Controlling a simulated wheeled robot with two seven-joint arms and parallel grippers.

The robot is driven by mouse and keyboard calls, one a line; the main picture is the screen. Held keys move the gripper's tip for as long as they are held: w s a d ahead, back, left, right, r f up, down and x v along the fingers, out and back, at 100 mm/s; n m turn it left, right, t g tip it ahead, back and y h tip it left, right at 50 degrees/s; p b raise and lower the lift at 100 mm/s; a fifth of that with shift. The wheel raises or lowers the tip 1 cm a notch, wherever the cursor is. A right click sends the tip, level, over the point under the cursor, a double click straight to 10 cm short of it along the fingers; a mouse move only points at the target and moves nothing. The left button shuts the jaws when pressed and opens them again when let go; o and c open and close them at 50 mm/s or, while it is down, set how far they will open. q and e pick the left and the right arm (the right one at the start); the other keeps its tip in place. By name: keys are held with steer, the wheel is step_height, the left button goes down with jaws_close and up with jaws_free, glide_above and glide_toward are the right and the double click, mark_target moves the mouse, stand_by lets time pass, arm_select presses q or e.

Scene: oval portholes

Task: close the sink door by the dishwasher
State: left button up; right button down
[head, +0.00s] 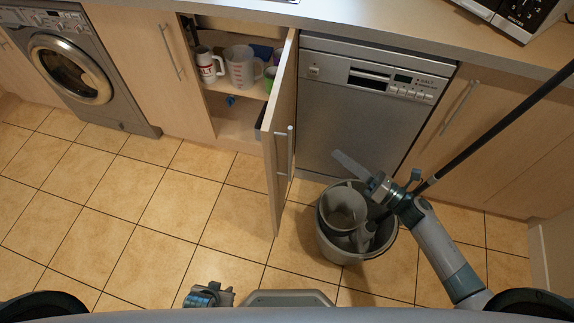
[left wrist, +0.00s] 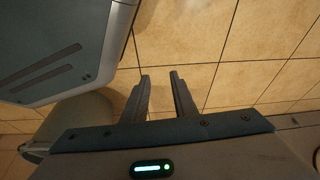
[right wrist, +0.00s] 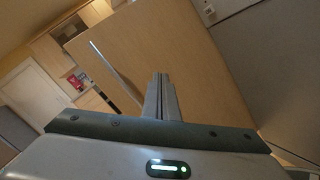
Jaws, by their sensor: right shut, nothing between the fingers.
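The sink door (head: 284,130) is a light wood panel standing open, sticking out from the cabinet beside the dishwasher (head: 355,110). Its bar handle (head: 291,152) is on the face toward the dishwasher. In the right wrist view the door (right wrist: 185,55) fills the middle, with its handle (right wrist: 112,70) left of the fingers. My right gripper (head: 345,160) is shut and empty, in front of the dishwasher and to the right of the door, apart from the handle. My left gripper (left wrist: 159,76) is open and empty above the floor; in the head view it (head: 208,296) is low at the bottom edge.
A grey bucket (head: 333,248) stands on the floor below my right arm, with a dark pole (head: 490,133) leaning across to the right. The open cabinet holds a mug (head: 208,66) and a measuring jug (head: 241,68). A washing machine (head: 70,62) is at left. The tiled floor left of the door is clear.

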mark_target(273, 164)
arm_select(q)
steer(key=shift+s+a+f+g, duration=0.2)
steer(key=shift+s+g, duration=0.1)
steer(key=shift+s, duration=0.35)
arm_select(e)
steer(key=s+r+n+g+y, duration=0.1)
steer(key=s+n+g, duration=0.2)
steer(key=n, duration=0.4)
steer(key=s+a+r+n+g+y, duration=0.1)
steer(key=s+n+g+y, duration=0.1)
steer(key=n+g, duration=0.4)
steer(key=shift+s+a+n, duration=0.2)
steer(key=shift+s+n, duration=0.25)
steer(key=shift+n, duration=0.55)
steer(key=shift+r, duration=0.1)
